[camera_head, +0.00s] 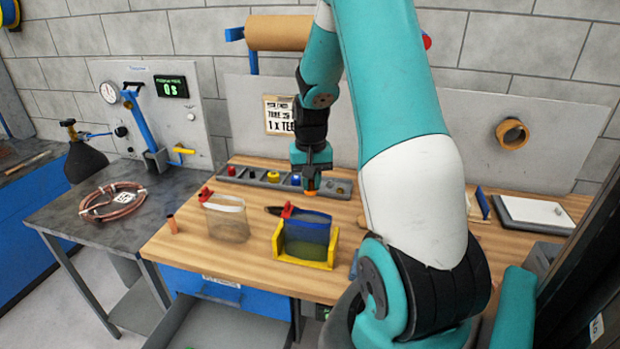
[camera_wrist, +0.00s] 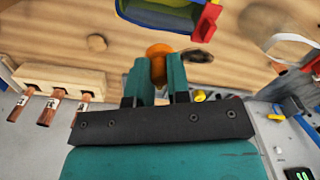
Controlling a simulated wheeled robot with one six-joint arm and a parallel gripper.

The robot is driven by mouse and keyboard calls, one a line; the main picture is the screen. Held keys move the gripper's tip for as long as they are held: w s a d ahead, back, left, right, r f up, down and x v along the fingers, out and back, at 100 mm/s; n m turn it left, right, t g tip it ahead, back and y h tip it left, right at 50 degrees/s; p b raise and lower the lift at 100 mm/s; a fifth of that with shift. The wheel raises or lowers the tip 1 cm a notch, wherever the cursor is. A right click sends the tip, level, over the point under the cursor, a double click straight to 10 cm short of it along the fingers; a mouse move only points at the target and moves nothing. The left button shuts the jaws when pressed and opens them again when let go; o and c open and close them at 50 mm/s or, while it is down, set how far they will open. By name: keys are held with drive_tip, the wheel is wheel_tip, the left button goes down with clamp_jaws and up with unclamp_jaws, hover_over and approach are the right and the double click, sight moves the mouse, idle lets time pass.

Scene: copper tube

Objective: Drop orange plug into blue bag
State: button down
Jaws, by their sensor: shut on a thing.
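My gripper (camera_head: 311,183) is shut on the orange plug (camera_head: 310,193), which hangs below its fingertips above the back of the wooden bench. The orange plug (camera_wrist: 159,51) also shows between the fingers in the wrist view. The blue bag (camera_head: 307,230) stands in a yellow holder (camera_head: 278,240), in front of and below my gripper. I cannot see into the bag clearly.
A grey tray (camera_head: 258,179) with several coloured plugs lies behind the bag. A clear bag (camera_head: 227,220) with a red clip stands to the left. A copper piece (camera_head: 172,224) stands near the bench's left edge. A copper coil (camera_head: 112,203) lies on the left table.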

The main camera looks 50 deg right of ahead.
drive_tip(key=shift+f+b, duration=0.35)
drive_tip(key=shift+f, duration=0.45)
drive_tip(key=c, duration=1)
unclamp_jaws()
wheel_tip(320, 180, up, 18)
drive_tip(key=b, duration=0.3)
drive_tip(key=shift+f, duration=0.25)
